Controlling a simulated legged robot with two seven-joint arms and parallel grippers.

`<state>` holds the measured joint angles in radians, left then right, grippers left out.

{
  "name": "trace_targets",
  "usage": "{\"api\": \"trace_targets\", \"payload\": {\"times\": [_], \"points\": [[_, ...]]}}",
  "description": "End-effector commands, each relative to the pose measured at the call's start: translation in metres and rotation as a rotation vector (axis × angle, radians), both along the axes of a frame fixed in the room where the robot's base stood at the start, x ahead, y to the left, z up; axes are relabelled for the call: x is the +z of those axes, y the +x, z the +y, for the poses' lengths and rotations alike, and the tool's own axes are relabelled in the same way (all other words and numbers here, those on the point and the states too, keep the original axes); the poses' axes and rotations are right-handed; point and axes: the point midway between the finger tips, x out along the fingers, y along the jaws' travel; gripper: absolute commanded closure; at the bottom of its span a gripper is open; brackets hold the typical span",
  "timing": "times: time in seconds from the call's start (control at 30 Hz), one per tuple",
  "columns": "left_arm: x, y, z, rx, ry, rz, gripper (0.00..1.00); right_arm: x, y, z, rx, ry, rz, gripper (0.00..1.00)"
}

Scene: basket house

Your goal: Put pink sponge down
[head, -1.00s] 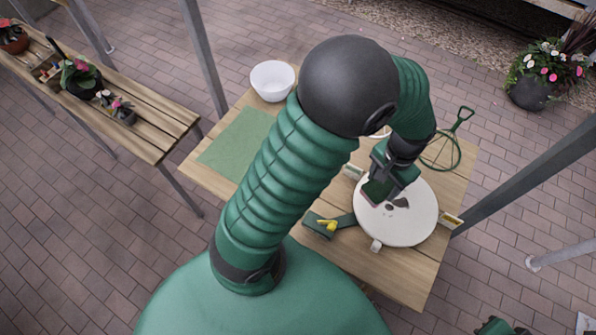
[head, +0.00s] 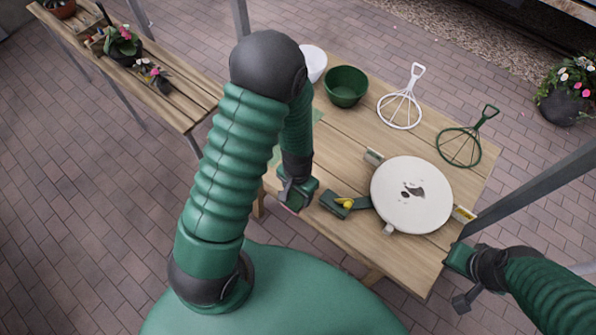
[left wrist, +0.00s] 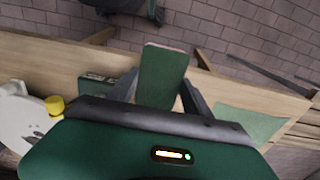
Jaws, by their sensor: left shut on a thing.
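The pink sponge (left wrist: 162,75) shows its dark green face in the left wrist view, upright between the fingers. In the head view only a small pink edge (head: 291,208) of it shows below the gripper. My left gripper (head: 296,192) is shut on it near the table's front-left edge, left of the round white disc. It also shows in the left wrist view (left wrist: 160,95). I cannot tell whether the sponge touches the table. My right gripper (head: 462,280) is empty beside the table's right front corner; its finger opening is unclear.
The white disc (head: 418,180) bears dark stains. A green fixture with a yellow knob (head: 347,204) lies beside it. A green bowl (head: 346,86), white bowl (head: 314,62), and white and green wire tools (head: 400,108) (head: 462,147) stand behind. A green mat (left wrist: 250,122) lies bare.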

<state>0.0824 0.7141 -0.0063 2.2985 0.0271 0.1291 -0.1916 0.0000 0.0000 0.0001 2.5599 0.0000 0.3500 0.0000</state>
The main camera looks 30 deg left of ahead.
Motion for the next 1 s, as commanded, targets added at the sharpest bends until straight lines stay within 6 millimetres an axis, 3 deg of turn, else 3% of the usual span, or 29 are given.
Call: {"api": "trace_targets", "payload": {"times": [0.1, 0.3, 0.4, 0.6, 0.87, 0.9, 1.0], "points": [[0.000, 0.033, 0.020, 0.003, 0.000, -0.002, 0.75, 0.012, 0.000, 0.000, 0.000, 0.000, 0.000, 1.00], [-0.006, 0.074, 0.045, 0.000, 0.000, -0.001, 0.75, 0.020, 0.000, 0.000, 0.000, 0.000, 0.000, 1.00], [-0.012, 0.079, 0.048, -0.001, -0.001, 0.003, 0.75, 0.022, 0.000, 0.000, 0.000, 0.000, 0.000, 1.00], [-0.041, 0.079, 0.048, -0.001, -0.001, 0.002, 0.75, 0.030, 0.000, 0.000, 0.000, 0.000, 0.000, 1.00], [-0.045, 0.079, 0.048, -0.001, 0.000, 0.000, 0.75, 0.028, 0.000, 0.000, 0.000, 0.000, 0.000, 1.00], [-0.046, 0.079, 0.048, -0.001, 0.000, 0.000, 0.41, 0.027, 0.000, 0.000, 0.000, 0.000, 0.000, 1.00], [-0.045, 0.079, 0.048, -0.001, 0.000, 0.000, 0.28, 0.028, 0.000, 0.000, 0.000, 0.000, 0.000, 1.00]]}}
